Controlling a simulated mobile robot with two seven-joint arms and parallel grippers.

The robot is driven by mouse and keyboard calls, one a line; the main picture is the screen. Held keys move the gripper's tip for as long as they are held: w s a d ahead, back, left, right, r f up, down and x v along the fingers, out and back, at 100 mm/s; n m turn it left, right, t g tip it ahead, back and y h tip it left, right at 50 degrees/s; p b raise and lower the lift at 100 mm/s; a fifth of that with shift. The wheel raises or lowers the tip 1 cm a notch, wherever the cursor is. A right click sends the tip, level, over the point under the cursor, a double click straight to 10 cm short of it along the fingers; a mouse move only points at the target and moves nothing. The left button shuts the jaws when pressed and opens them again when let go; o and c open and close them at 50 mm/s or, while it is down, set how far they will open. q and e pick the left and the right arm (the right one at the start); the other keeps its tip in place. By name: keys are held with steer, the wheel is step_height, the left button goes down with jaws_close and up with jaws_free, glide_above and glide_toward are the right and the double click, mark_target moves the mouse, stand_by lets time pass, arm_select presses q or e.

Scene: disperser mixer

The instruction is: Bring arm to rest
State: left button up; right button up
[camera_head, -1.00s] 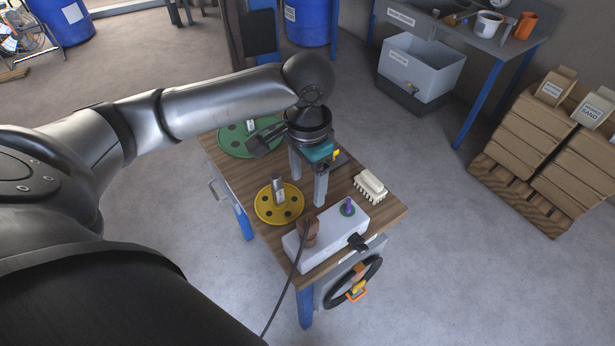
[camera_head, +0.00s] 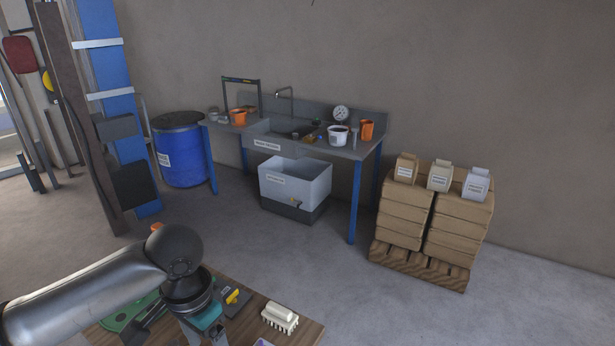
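My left arm enters from the lower left, grey and metallic, over a wooden-topped table (camera_head: 262,326). Its gripper (camera_head: 205,335) points down at the bottom edge of the view. The upper parts of its two fingers show, spaced apart, with nothing visible between them; the tips are cut off. A green disc (camera_head: 118,318) lies on the table, partly hidden behind my arm. My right gripper is out of view.
A sink bench (camera_head: 360,151) stands at the back wall with a grey tub (camera_head: 297,184) under it. A blue barrel (camera_head: 183,150) is left of it. Stacked boxes with bags on a pallet (camera_head: 420,266) stand at right. The floor between is clear.

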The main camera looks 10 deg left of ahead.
arm_select(q)
steer(key=s+d+f+t+h, duration=0.3)
steer(key=s+d+f, duration=0.35)
steer(key=d, duration=0.35)
steer(key=s+a+f+n+y, duration=0.3)
steer(key=s+a, duration=0.3)
steer(key=s, duration=0.1)
step_height(320, 180, down, 29)
steer(key=s+b, duration=0.1)
steer(key=b, duration=0.9)
steer(key=s+a+f+g+b, duration=0.1)
steer(key=s+f+b, duration=0.4)
steer(key=f, duration=0.8)
steer(key=s+a+f+g+b, duration=0.1)
steer(key=s+f+b, duration=0.5)
steer(key=s+f, duration=0.5)
step_height(320, 180, down, 2)
steer(key=shift+a+f+m, duration=0.15)
steer(key=shift+m, duration=0.25)
